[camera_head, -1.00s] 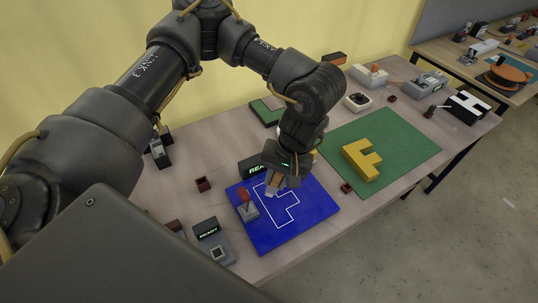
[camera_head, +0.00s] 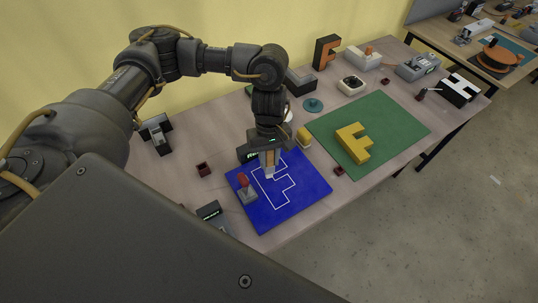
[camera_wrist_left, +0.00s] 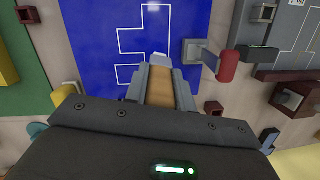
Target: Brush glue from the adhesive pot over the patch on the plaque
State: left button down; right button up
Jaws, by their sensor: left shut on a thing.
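The blue plaque (camera_head: 308,198) lies flat on the table, with a white outlined patch (camera_head: 284,189) on it. My left gripper (camera_head: 268,158) points down over the plaque's far part. It is shut on a brush (camera_head: 269,170) with a wooden handle and a pale tip. In the left wrist view the brush (camera_wrist_left: 160,88) sits between the fingers, its tip by the patch outline (camera_wrist_left: 145,42). I cannot tell whether the tip touches the plaque (camera_wrist_left: 185,20). I cannot surely pick out the adhesive pot. My right gripper is not in view.
A red-handled grey block (camera_head: 246,192) stands at the plaque's left edge, close to the brush. A green mat (camera_head: 400,125) with a yellow F (camera_head: 353,143) lies to the right. A yellow block (camera_head: 304,137) and a teal disc (camera_head: 313,105) are behind the plaque.

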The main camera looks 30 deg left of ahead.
aim_at(270, 168)
pick_arm(q)
jog(key=b+x, duration=0.2)
jog(key=x, duration=0.1)
jog(key=b+x, duration=0.1)
jog(key=shift+w+a+f, duration=0.1)
jog(key=shift+w+f, duration=0.2)
jog(key=shift+w, duration=0.1)
jog(key=shift+f+b, duration=0.4)
jog(key=shift+b, duration=0.05)
jog(key=shift+f, duration=0.15)
jog(key=shift+a+b, duration=0.1)
jog(key=shift+b, duration=0.2)
jog(key=shift+w+a+b, duration=0.2)
jog(key=shift+a+b, duration=0.2)
jog(key=shift+a, duration=0.25)
jog(key=shift+w+a+b, duration=0.2)
jog(key=shift+a+b, duration=0.1)
jog(key=shift+a, duration=0.6)
